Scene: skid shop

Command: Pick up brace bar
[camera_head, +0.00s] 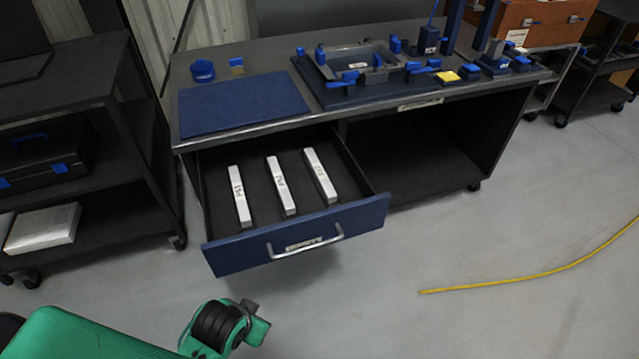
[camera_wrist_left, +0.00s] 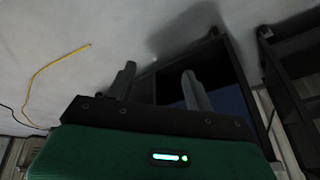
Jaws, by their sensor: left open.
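Three pale bars with printed labels, the brace bars, lie side by side in the open drawer (camera_head: 258,250): a left one (camera_head: 239,195), a middle one (camera_head: 280,185) and a right one (camera_head: 320,175). They lie apart from each other, lengthwise from back to front. My left gripper (camera_wrist_left: 158,70) shows in the left wrist view, its two dark fingers spread with nothing between them. No bar can be made out in that view. In the head view, only a green and black part of my arm shows at the lower left, in front of the drawer. My right gripper is not in view.
The drawer hangs out of a dark workbench (camera_head: 262,62). On the bench are a blue mat (camera_head: 243,103), a blue round container (camera_head: 202,71) and a fixture board (camera_head: 345,98). A shelf (camera_head: 75,100) stands left. A yellow cable (camera_head: 530,273) lies on otherwise clear floor at right.

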